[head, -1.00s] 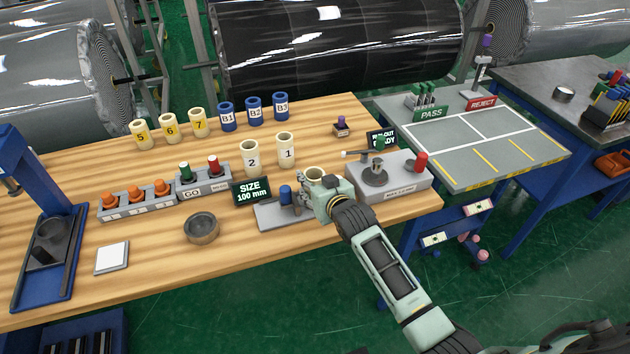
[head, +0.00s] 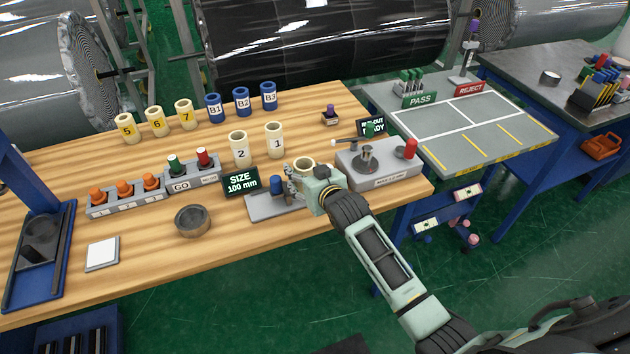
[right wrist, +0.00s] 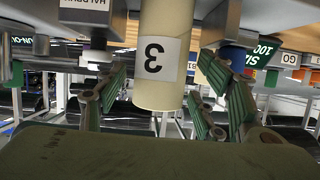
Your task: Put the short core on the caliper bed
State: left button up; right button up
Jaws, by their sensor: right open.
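A cream core labelled 3 (right wrist: 163,60) stands upright between the fingers of my right gripper (right wrist: 163,75) in the right wrist view, where the scene appears upside down. The gripper is open, with gaps visible on both sides of the core. In the head view its rim (head: 304,162) shows just behind my right gripper (head: 292,185); its lower part is hidden. The caliper bed (head: 262,209) is the grey plate left of the gripper, with a blue piece on it, beside the SIZE 100 mm display (head: 241,184). No core lies on its visible part. My left gripper is out of view.
Cream cores 1 (head: 275,140) and 2 (head: 239,149) stand behind the display. A grey measuring unit (head: 378,172) with a red knob sits close right of the gripper. A dark bowl (head: 191,221) and white pad (head: 103,253) lie left.

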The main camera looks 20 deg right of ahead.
jog(key=a+b+v, duration=0.1)
jog(key=v, duration=1)
jog(key=shift+d, duration=0.45)
